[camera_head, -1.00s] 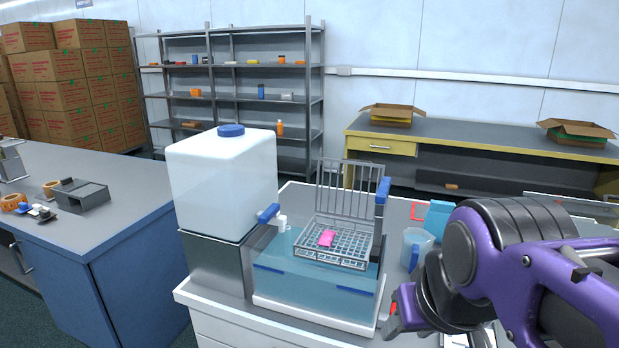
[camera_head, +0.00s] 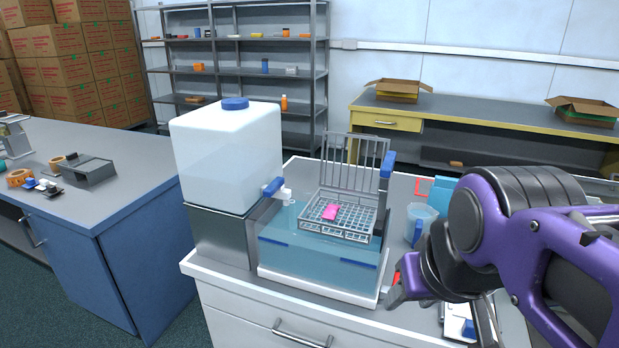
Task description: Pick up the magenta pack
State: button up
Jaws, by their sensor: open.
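The basket sits on top of a clear blue-tinted water tank (camera_head: 318,257) on the bench. My gripper (camera_head: 440,312) is at the lower right, beyond the tank's right side and apart from the pack. It points downward, with its fingers spread and nothing seen between them. My purple arm hides part of the bench's right side.
A white container with a blue cap (camera_head: 228,155) stands left of the tank. A wire rack (camera_head: 358,160) and a blue handle (camera_head: 388,164) rise behind the basket. A clear jug (camera_head: 421,222) stands right of it. Open cartons (camera_head: 397,91) sit on the far bench.

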aim_at(330, 211)
jog(key=j+z, duration=0.15)
jog(key=z, duration=0.2)
jog(key=j+z, duration=0.2)
jog(key=z, duration=0.15)
jog(key=j+z, duration=0.15)
jog(key=z, duration=0.15)
jog(key=j+z, duration=0.4)
jog(key=j, duration=0.45)
jog(key=k+j, duration=0.1)
jog(key=j, duration=0.3)
jog(key=k+j+z, duration=0.1)
jog(key=j, duration=0.3)
jog(key=k+z, duration=0.1)
jog(key=k, duration=0.3)
jog(key=i+j, duration=0.1)
jog(key=j, duration=0.15)
jog(key=i+j+u, duration=0.1)
jog(key=i+j, duration=0.05)
jog(key=j, duration=0.15)
